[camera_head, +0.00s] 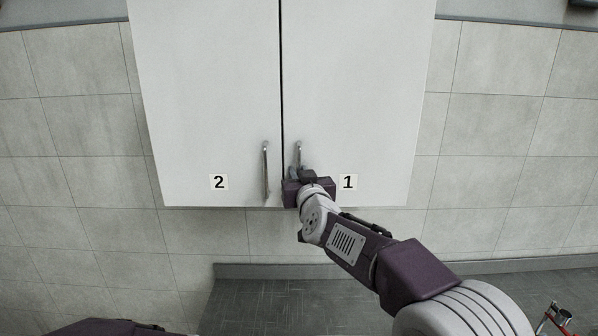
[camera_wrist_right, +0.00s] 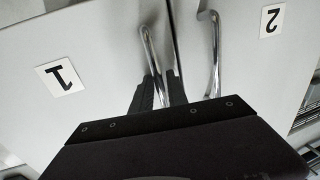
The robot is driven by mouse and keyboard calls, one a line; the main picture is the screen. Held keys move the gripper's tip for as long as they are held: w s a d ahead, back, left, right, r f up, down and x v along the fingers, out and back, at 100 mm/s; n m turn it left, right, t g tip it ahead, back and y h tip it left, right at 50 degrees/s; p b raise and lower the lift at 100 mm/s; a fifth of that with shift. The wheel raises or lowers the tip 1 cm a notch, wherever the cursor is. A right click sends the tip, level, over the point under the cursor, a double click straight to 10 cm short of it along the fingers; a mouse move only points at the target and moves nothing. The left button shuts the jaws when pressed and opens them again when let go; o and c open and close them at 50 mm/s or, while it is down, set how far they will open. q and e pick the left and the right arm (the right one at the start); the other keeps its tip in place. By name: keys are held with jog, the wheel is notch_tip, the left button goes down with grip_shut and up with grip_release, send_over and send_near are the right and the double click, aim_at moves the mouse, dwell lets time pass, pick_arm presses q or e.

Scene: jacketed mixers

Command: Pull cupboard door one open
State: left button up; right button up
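Cupboard door one (camera_head: 360,90) is the white right-hand door marked 1. It looks shut, with a thin dark seam beside door two. Its upright metal handle (camera_head: 298,152) is near the seam at the lower edge, and it also shows in the right wrist view (camera_wrist_right: 149,50). My right gripper (camera_head: 300,174) is at the lower part of this handle. In the right wrist view its two dark fingers (camera_wrist_right: 160,88) are close together on either side of the handle bar, apparently shut on it. My left gripper is out of view.
Door two (camera_head: 205,90), with its own handle (camera_head: 266,172), is shut on the left; that handle is close beside my right gripper. A tiled wall (camera_head: 510,130) lies behind. Dark floor (camera_head: 270,305) shows below, with a red and metal object (camera_head: 560,318) at bottom right.

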grip_shut()
dwell(1.4)
